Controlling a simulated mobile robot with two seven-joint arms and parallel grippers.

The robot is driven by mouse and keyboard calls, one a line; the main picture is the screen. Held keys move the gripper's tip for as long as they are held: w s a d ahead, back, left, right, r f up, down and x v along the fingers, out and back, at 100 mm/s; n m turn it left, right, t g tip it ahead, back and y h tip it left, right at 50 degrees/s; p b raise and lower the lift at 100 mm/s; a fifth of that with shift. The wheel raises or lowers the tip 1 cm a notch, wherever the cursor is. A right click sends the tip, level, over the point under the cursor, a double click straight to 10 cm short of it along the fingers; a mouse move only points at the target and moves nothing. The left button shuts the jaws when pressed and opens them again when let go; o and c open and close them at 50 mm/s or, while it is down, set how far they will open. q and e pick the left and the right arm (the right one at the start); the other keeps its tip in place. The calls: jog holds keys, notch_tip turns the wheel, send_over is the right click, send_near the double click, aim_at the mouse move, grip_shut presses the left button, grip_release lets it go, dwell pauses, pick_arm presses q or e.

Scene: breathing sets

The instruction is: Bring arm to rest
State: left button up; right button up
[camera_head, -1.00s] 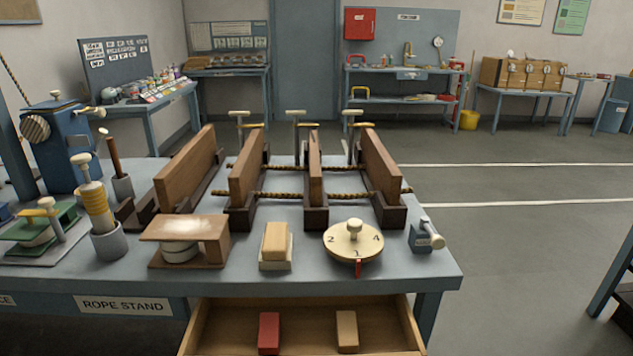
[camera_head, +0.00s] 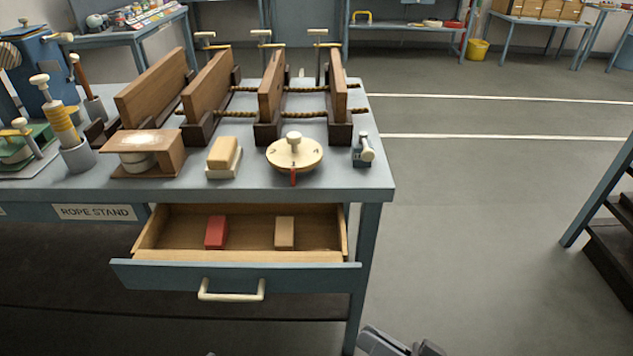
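My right gripper (camera_head: 402,345) shows only in part at the bottom edge, to the right of the table leg and below the table top. It is cut off by the frame, so I cannot tell whether its fingers are apart. I see nothing held in it. My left gripper is not clearly in view. The drawer (camera_head: 235,276) under the table stands open, with a red block (camera_head: 216,232) and a tan block (camera_head: 284,233) inside. Its pale handle (camera_head: 231,291) is free, with no gripper on it.
The table (camera_head: 330,180) carries upright wooden boards with ropes (camera_head: 210,95), a numbered dial (camera_head: 294,153), a tan block on a pale base (camera_head: 223,155) and a small blue device (camera_head: 363,150). Dark steps (camera_head: 612,235) stand at the right. The floor between is clear.

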jog(key=s+d+f+h+p, duration=0.1)
jog(key=d+f+h, duration=0.5)
jog(key=h, duration=0.8)
jog(key=shift+s+d+n+p, duration=0.35)
jog(key=shift+s+d, duration=0.2)
jog(key=shift+d, duration=0.45)
